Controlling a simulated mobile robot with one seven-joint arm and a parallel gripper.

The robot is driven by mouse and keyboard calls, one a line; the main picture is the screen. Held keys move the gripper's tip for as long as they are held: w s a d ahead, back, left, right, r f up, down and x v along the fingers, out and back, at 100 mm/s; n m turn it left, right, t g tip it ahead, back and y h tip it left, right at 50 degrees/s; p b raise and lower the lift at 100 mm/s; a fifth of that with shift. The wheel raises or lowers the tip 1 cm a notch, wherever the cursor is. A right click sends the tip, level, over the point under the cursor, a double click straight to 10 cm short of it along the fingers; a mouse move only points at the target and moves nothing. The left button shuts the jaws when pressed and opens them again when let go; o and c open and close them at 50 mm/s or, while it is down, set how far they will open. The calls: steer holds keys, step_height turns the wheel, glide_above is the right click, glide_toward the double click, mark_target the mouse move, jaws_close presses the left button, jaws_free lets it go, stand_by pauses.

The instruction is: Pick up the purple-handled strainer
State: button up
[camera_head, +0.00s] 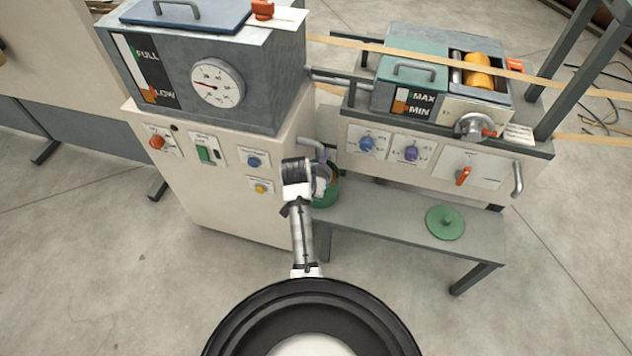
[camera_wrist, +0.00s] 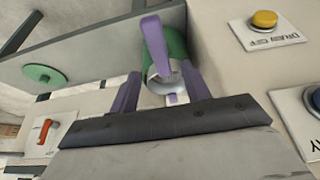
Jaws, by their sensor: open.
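In the wrist view a purple handle (camera_wrist: 153,35) slants up from a pale cup-like part (camera_wrist: 162,76), which looks like the strainer's bowl. This sits at the mouth of a green pot (camera_wrist: 177,45). My gripper (camera_wrist: 160,92) is open, with a purple-looking finger on either side below the pot. The handle lies ahead of the gap, and I see no grip on it. In the head view my gripper (camera_head: 318,182) is beside the green pot (camera_head: 328,192) and hides part of it. The strainer cannot be made out clearly there.
The pot stands at the left end of a grey shelf (camera_head: 390,218) by the cream cabinet (camera_head: 225,195). A green lid (camera_head: 445,222) lies to the right. A grey pipe (camera_head: 312,146) leaves the cabinet just above my gripper. Knobs (camera_head: 260,188) stick out close by.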

steer(key=shift+p+x, duration=0.75)
steer(key=shift+x, duration=2.65)
jaws_close()
